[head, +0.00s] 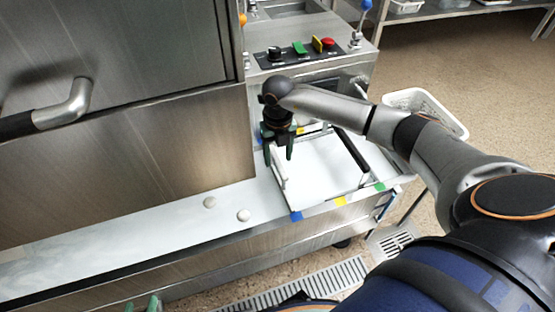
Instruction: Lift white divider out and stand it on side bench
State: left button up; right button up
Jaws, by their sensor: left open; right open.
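A flat white surface (322,172) lies in the steel machine's open bay, with a pale upright bar (279,170) on its left and a dark bar (350,150) on its right. I cannot tell for certain which white part is the divider. My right gripper (278,152) points down, open, over the bay's left side near the pale bar, and nothing shows between its green fingers. My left gripper (141,305) shows only as green fingertips at the bottom edge, open and apart from everything.
A steel door with a handle (68,108) fills the left. A control panel (305,50) stands behind the bay. A white perforated basket (440,112) is to the right. A steel bench (455,12) stands at the back right.

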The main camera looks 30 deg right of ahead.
aim_at(278, 160)
notch_tip(278, 160, down, 3)
jog(key=shift+b, duration=1)
pick_arm(q)
jog(key=w+r+t, duration=0.2)
jog(key=r+t, duration=0.1)
jog(key=r, duration=0.3)
jog(key=w+r+m+t+h, duration=0.1)
jog(key=w+r+t, duration=0.2)
jog(key=r, duration=0.4)
jog(key=shift+w+m+h, duration=0.2)
jog(key=shift+m+h, duration=0.1)
pick_arm(e)
jog(key=shift+f, duration=0.1)
pick_arm(q)
jog(key=shift+d, duration=0.1)
pick_arm(e)
jog(key=shift+c, duration=0.2)
grip_shut()
jog(key=shift+w, duration=0.1)
